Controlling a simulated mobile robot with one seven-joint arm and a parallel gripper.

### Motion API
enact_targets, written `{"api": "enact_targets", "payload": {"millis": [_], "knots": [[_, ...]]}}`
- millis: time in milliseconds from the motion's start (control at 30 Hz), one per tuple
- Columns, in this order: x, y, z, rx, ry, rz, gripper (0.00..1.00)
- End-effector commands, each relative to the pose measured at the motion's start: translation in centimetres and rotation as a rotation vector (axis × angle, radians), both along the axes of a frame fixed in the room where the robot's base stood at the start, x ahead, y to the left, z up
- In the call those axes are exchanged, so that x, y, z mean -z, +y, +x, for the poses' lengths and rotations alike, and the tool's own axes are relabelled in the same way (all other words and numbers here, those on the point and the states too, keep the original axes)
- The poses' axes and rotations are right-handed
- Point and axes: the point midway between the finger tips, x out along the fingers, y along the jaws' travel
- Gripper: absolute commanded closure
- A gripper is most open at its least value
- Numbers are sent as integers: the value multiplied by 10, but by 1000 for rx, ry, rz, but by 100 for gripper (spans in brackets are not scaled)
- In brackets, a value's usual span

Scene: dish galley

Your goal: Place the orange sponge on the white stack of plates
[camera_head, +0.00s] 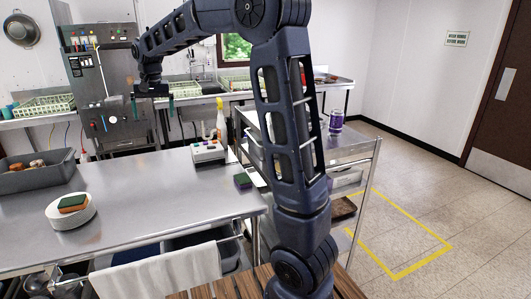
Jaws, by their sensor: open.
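The white stack of plates (80,219) stands on the left part of the steel table. The orange sponge (72,206), with a dark green top face, lies flat on top of the stack. My gripper (152,107) is high above the table's far side, well behind and to the right of the stack. Its two teal fingers are spread apart and point down, with nothing between them. The sponge and plates are clear of my gripper.
A grey bin (38,180) with several items stands at the table's left end. A white button box (208,152), a spray bottle (220,120) and a purple-and-green sponge (243,181) are at the right. The table's middle (150,198) is clear.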

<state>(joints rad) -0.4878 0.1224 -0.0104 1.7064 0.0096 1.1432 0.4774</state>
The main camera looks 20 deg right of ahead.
Motion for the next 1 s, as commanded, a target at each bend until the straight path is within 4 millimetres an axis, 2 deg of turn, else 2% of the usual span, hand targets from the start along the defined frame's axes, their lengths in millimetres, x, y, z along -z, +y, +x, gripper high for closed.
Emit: {"api": "enact_targets", "payload": {"millis": [33,200,500,767,1000], "knots": [[-7,-21,-11,5,-12,3,0],[-18,-82,-48,5,-47,4,0],[-19,-172,-127,8,-112,-5,0],[0,-233,-203,11,-167,-25,0],[32,-272,-272,14,-216,-54,0]]}}
